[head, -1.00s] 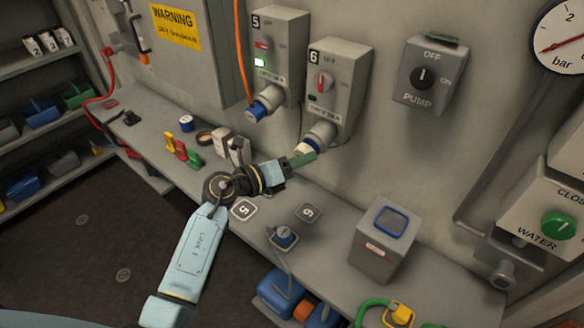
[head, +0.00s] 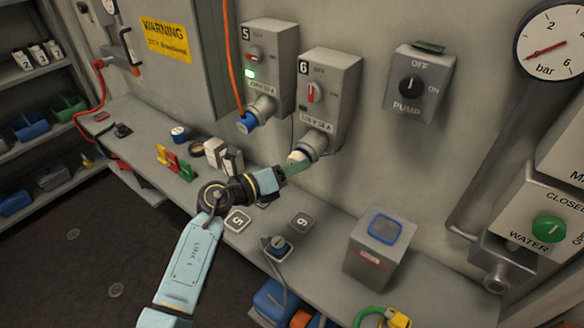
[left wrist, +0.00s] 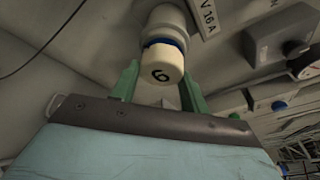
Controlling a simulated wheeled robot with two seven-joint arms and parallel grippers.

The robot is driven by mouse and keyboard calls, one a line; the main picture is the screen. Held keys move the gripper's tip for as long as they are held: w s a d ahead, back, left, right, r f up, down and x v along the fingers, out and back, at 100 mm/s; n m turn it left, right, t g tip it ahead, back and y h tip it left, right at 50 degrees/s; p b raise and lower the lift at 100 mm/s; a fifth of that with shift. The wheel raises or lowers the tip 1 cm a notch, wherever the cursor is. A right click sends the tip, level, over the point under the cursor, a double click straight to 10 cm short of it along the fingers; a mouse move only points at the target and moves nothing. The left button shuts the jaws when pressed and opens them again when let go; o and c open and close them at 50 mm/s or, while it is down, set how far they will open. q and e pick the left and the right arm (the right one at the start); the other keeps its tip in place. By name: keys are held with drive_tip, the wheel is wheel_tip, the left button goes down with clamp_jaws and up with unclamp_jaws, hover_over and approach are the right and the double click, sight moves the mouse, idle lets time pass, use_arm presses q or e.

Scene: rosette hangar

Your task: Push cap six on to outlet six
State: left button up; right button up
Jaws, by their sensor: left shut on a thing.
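Cap six (left wrist: 162,62) is cream with a black 6, in the left wrist view. It lines up with the mouth of outlet six (left wrist: 165,20), and a blue band shows between them; I cannot tell how far on it sits. My left gripper (left wrist: 164,95) has its green fingers on both sides of the cap and is shut on it. In the head view the gripper (head: 297,169) is just below outlet six (head: 317,141), with the pale cap (head: 297,157) partly hidden by the fingers. The right gripper is not in view.
Outlet five (head: 260,108), with a blue end and a lit green lamp, is at the left. A grey box (head: 372,262) with a blue-framed top stands right on the bench. The pump switch (head: 412,88) is at right.

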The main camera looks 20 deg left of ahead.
use_arm(q)
drive_tip(key=shift+p, duration=0.55)
idle(1.4)
drive_tip(key=shift+w+d+r, duration=0.15)
drive_tip(key=shift+w, duration=0.25)
idle(0.3)
drive_tip(key=o, duration=1)
drive_tip(key=b+v, duration=0.1)
drive_tip(key=v, duration=1.2)
drive_tip(key=shift+s, duration=0.15)
